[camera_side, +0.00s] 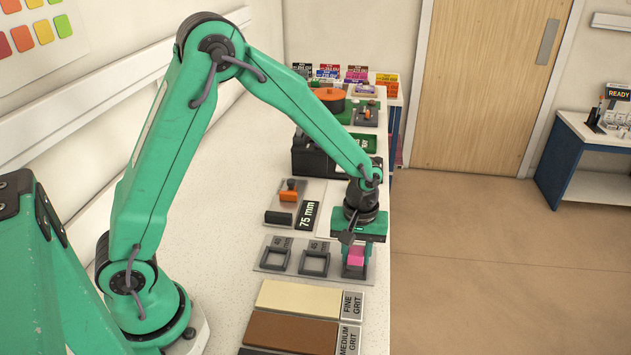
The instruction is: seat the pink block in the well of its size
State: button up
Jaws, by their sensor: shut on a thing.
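The pink block (356,256) is between the fingers of my gripper (355,262), which is shut on it. The gripper points down at the right end of a grey plate (294,259) with square raised-rim wells. Two wells show empty: a left well (275,258) and one to its right (314,263). Small size marks above them are too small to read surely. Grey shows around the block's lower part; I cannot tell whether this is another well's rim or the fingers, nor whether the block touches it.
Sharpening stones marked fine grit (299,298) and medium grit (292,333) lie in front. A 75 mm plate (309,214) with an orange-topped piece (289,191) lies behind. A dark box (307,157) stands farther back. The bench's right edge is close to my gripper.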

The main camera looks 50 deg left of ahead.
aim_at(356, 251)
jog(key=shift+f, duration=0.7)
jog(key=o, duration=1)
jog(key=shift+r, duration=0.1)
jog(key=shift+r, duration=3.75)
jog(key=shift+r, duration=0.1)
